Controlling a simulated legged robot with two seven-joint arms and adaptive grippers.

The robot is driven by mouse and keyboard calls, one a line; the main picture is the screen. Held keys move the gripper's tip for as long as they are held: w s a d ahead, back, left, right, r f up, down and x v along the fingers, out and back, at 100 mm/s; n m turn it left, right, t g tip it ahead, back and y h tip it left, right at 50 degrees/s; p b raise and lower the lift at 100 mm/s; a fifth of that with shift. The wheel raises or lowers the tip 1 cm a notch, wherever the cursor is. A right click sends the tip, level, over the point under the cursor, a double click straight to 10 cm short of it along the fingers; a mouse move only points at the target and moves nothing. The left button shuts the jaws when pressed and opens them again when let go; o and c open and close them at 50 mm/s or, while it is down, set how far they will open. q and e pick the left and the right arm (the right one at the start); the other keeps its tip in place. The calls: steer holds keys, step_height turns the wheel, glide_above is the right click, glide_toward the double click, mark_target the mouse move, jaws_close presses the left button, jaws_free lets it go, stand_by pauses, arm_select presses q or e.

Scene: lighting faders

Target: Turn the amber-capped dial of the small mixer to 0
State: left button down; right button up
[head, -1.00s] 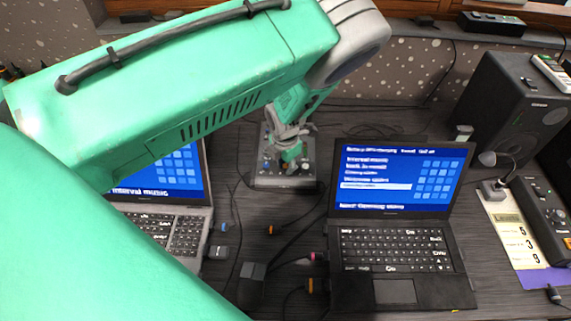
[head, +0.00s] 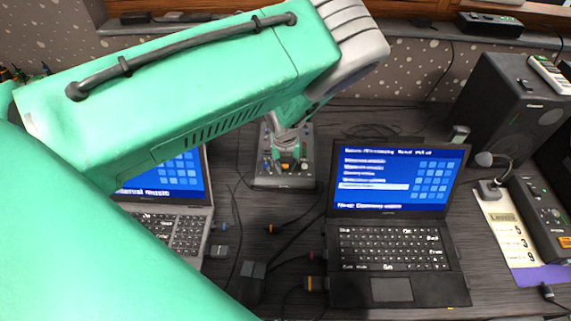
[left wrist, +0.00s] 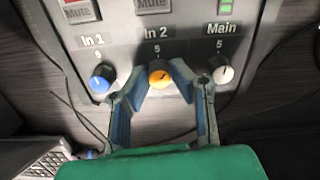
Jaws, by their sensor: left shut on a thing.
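The small mixer (head: 262,181) stands on the dark table between the two laptops. In the left wrist view its face (left wrist: 185,32) carries three dials with a 5 printed above each. The amber-capped dial (left wrist: 159,76) is the middle one, labelled In 2. The blue-capped dial (left wrist: 102,78), In 1, is to its left and the white-capped dial (left wrist: 223,74), Main, to its right. My left gripper (left wrist: 158,72) is shut on the amber-capped dial, one finger on each side. It also shows over the mixer in the head view (head: 287,158). The amber dial's exact setting is hard to read.
One laptop (head: 396,245) stands right of the mixer; another (head: 172,225) is partly behind my left arm. A black speaker (head: 510,110) and a gooseneck microphone (head: 488,185) stand at the right. Cables lie across the table. Mute buttons (left wrist: 154,5) sit above the dials.

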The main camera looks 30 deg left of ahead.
arm_select(q)
steer(key=n, duration=0.4)
steer(key=shift+w+a+r+n, duration=0.1)
steer(key=shift+w+r+n, duration=0.2)
steer(key=shift+w, duration=0.1)
steer(key=n, duration=0.4)
steer(key=shift+n, duration=0.3)
steer(key=n, duration=0.4)
steer(key=shift+n, duration=0.3)
steer(key=n, duration=1.2)
steer(key=shift+n, duration=0.3)
steer(key=n, duration=0.4)
steer(key=shift+n, duration=2)
steer(key=shift+s+f, duration=0.1)
